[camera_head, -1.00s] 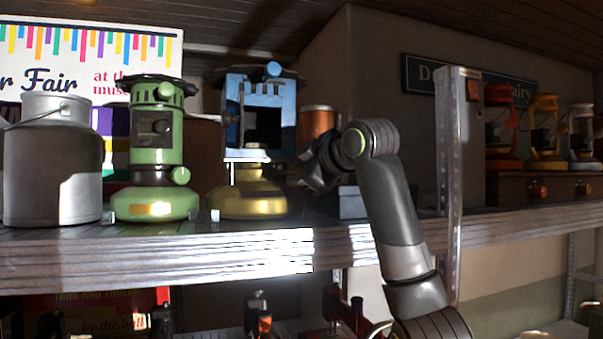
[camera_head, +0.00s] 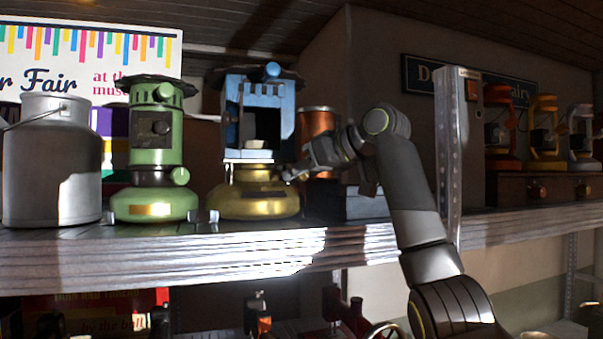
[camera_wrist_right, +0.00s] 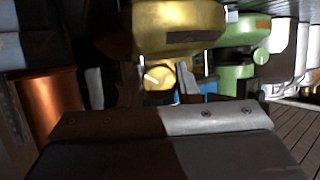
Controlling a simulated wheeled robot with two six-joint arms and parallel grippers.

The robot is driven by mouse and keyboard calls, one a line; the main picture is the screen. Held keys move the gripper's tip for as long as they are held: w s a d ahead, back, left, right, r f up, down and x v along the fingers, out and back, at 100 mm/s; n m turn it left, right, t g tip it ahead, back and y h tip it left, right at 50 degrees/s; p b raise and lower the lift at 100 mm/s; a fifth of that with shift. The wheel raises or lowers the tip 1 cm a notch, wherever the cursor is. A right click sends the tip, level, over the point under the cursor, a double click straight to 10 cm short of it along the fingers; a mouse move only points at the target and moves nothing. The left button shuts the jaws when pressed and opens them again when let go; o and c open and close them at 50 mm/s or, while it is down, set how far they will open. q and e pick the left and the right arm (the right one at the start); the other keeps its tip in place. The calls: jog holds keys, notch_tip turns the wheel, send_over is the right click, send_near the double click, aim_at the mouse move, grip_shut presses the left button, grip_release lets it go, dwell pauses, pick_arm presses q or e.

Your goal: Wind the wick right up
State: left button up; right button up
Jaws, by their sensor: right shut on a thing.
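A blue heater (camera_head: 231,115) stands on the shelf on a round gold tank (camera_head: 252,203). Its front is open, and a pale piece (camera_head: 258,144), perhaps the wick, shows low inside. My right gripper (camera_head: 290,174) reaches in from the right and is shut at the upper right side of the gold tank. In the right wrist view, a yellow round knob (camera_wrist_right: 158,77) with a pale mark sits between the fingertips, under the gold tank as pictured there. The knob is hidden or too small in the head view. My left gripper is not in view.
A green heater (camera_head: 155,150) stands close on the left, with a grey milk can (camera_head: 52,165) beyond it. A copper cylinder (camera_head: 316,125) and a dark box (camera_head: 365,205) stand near my right arm. A metal post (camera_head: 452,150) rises to the right.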

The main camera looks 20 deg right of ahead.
jog(key=m+g+y, duration=0.1)
jog(key=m, duration=0.2)
jog(key=shift+f+y, duration=0.1)
jog(key=shift+y, duration=0.3)
jog(key=shift+m+g+y, duration=0.3)
jog(key=shift+m+y, duration=0.4)
jog(key=shift+m, duration=0.4)
jog(key=o, duration=1)
jog(key=shift+w, duration=0.1)
jog(key=shift+c, duration=0.2)
jog(key=shift+d, duration=0.15)
